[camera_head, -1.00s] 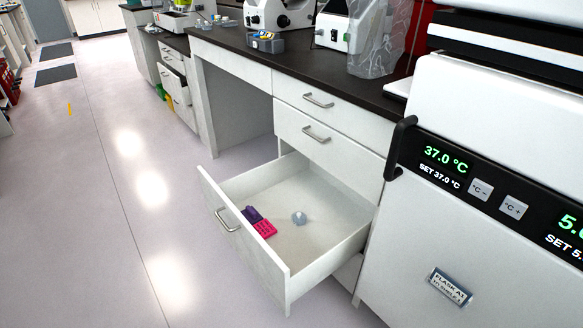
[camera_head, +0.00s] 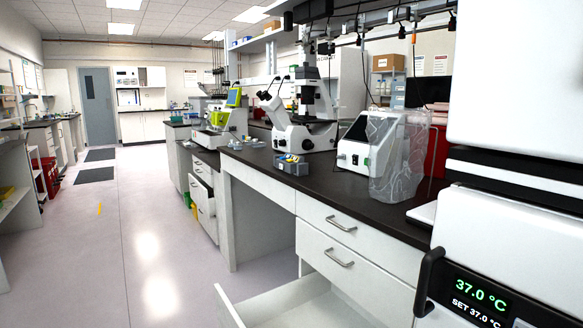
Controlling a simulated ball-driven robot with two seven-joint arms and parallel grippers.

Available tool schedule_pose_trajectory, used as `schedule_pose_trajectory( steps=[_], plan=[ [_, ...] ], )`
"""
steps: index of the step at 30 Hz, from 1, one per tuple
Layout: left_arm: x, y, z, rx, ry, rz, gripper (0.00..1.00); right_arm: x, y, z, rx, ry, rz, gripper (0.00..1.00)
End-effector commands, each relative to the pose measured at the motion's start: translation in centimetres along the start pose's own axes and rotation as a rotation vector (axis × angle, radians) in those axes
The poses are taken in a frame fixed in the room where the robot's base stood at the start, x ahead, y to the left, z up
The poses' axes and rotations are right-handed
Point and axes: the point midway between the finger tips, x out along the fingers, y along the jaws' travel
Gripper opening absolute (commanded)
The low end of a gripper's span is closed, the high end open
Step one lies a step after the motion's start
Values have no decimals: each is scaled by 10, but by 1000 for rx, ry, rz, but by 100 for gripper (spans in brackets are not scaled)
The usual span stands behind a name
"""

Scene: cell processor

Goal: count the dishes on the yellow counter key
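I cannot pick out any dishes or a yellow counter key for certain at this size. A small grey box (camera_head: 291,164) with blue and yellow pieces on it sits at the edge of the dark bench, in front of the microscope (camera_head: 304,115). Farther back on the bench is a white and lime-green device (camera_head: 219,126). Neither of my grippers is in view.
An open drawer (camera_head: 283,301) juts out at the bottom, its inside mostly cut off. An incubator (camera_head: 500,235) reading 37.0 °C stands at the right. A white device (camera_head: 360,140) stands beside a clear plastic cover (camera_head: 402,155). The aisle floor (camera_head: 120,240) at left is largely clear.

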Motion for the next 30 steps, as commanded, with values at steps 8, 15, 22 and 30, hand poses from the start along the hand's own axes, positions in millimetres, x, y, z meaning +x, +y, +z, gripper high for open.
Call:
schedule_pose_trajectory(
  steps=[8, 15, 22, 30],
  plan=[
    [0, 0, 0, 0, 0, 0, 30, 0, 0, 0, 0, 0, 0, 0],
    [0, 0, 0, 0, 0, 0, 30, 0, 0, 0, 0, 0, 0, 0],
    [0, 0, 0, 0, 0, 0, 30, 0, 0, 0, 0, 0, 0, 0],
    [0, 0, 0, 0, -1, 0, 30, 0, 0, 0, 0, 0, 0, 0]
  ],
)
